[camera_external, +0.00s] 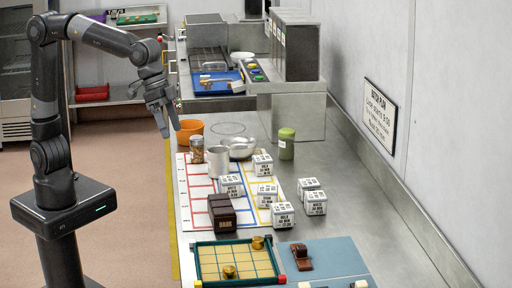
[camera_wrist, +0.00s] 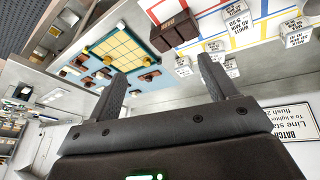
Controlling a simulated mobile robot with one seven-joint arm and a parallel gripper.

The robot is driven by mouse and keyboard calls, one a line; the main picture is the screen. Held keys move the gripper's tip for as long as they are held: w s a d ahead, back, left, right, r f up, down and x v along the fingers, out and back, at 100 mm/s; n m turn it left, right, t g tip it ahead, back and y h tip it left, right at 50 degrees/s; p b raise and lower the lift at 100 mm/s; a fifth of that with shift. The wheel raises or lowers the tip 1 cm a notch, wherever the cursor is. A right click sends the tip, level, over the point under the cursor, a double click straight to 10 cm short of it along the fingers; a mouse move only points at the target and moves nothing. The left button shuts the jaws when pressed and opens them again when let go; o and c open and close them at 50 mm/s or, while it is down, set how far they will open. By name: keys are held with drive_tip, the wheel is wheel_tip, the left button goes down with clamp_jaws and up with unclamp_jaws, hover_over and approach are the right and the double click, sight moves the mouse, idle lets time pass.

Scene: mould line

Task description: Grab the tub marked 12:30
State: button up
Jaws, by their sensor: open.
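Several small white tubs with black print stand on the steel counter, some on a white sheet with coloured lines. They include a rear tub (camera_external: 263,165), a left tub (camera_external: 231,186), a middle tub (camera_external: 265,196), a front tub (camera_external: 282,216) and two at the right (camera_external: 308,186) (camera_external: 315,204). In the wrist view, tubs show at the upper right (camera_wrist: 238,24) (camera_wrist: 296,32). I cannot read 12:30 on any. My gripper (camera_external: 171,132) is open and empty, raised at the counter's left edge, apart from all tubs. Its two fingers also show in the wrist view (camera_wrist: 161,65).
Brown boxes (camera_external: 221,214) stand left of the front tub. An orange bowl (camera_external: 190,130), jar (camera_external: 197,150), steel cup (camera_external: 218,162), steel bowl (camera_external: 241,148) and green jar (camera_external: 286,143) stand behind. A green-framed grid tray (camera_external: 205,268) lies in front. The counter's right side is clear.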

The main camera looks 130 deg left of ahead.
drive_tip(key=w+a+f+n+y, duration=0.1)
drive_tip(key=w+a+f, duration=0.15)
drive_tip(key=w, duration=0.35)
drive_tip(key=w+a+f+n, duration=0.1)
drive_tip(key=w+a+f, duration=0.15)
drive_tip(key=w, duration=0.35)
drive_tip(key=n+g+y, duration=0.2)
approach(281, 207)
drive_tip(key=s, duration=0.1)
drive_tip(key=shift+t, duration=0.3)
drive_tip(key=x, duration=1.1)
drive_tip(key=shift+w+f, duration=0.2)
drive_tip(key=shift+f, duration=0.05)
drive_tip(key=shift+c, duration=0.6)
drive_tip(key=c, duration=1)
drive_tip(key=shift+r, duration=0.1)
